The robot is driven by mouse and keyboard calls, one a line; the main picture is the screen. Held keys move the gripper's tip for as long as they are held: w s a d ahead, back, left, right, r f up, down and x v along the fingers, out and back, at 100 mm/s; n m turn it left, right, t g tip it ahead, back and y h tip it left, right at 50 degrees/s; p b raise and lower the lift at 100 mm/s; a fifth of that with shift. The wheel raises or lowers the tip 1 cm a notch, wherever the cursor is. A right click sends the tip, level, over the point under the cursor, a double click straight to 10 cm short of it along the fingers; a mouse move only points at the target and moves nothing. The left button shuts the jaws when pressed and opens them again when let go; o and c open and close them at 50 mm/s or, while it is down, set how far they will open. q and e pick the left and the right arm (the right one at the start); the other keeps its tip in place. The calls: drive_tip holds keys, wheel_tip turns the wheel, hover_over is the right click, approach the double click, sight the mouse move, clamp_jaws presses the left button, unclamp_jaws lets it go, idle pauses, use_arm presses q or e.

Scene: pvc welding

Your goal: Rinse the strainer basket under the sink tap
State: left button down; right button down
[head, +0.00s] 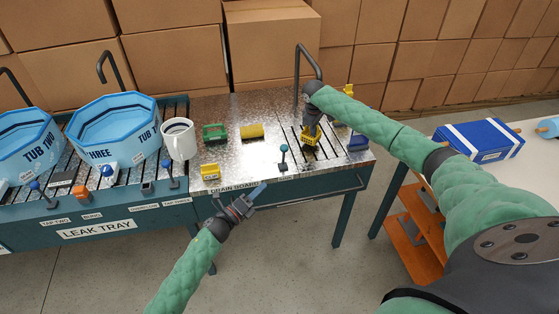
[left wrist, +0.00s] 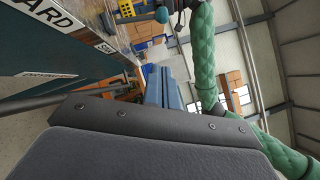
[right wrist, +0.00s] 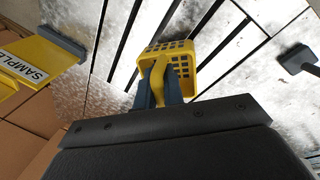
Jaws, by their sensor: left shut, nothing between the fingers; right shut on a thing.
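The yellow strainer basket (right wrist: 182,68) has a square grid of holes and a curved handle. My right gripper (right wrist: 160,95) is shut on that handle. In the head view the basket (head: 310,135) hangs from my right gripper (head: 312,122) over the slotted drain area of the metal board. A dark curved tap (head: 311,58) rises at the back of the board, behind my right wrist. My left gripper (head: 257,192) is shut and empty in front of the drain board's front edge. In the left wrist view, its blue-grey fingers (left wrist: 165,88) are together.
A blue-knobbed lever (head: 283,150) stands at the front of the drain board (head: 240,165). Blue tubs (head: 112,120) stand further left. A white table with a blue box (head: 478,140) is at right.

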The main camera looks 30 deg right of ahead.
use_arm(q)
drive_tip(key=n, duration=0.2)
approach(284, 156)
drive_tip(key=s+d+r, duration=0.3)
drive_tip(key=d, duration=0.1)
drive_tip(key=shift+w+d+r, duration=0.25)
drive_tip(key=shift+w+d, duration=0.2)
drive_tip(key=shift+w, duration=0.35)
drive_tip(key=shift+w+d+r, duration=0.2)
drive_tip(key=shift+w+d, duration=0.3)
drive_tip(key=shift+w, duration=0.25)
drive_tip(key=shift+w+d+r, duration=0.15)
drive_tip(key=shift+w+r, duration=0.4)
drive_tip(key=shift+w, duration=0.25)
drive_tip(key=shift+s, duration=0.1)
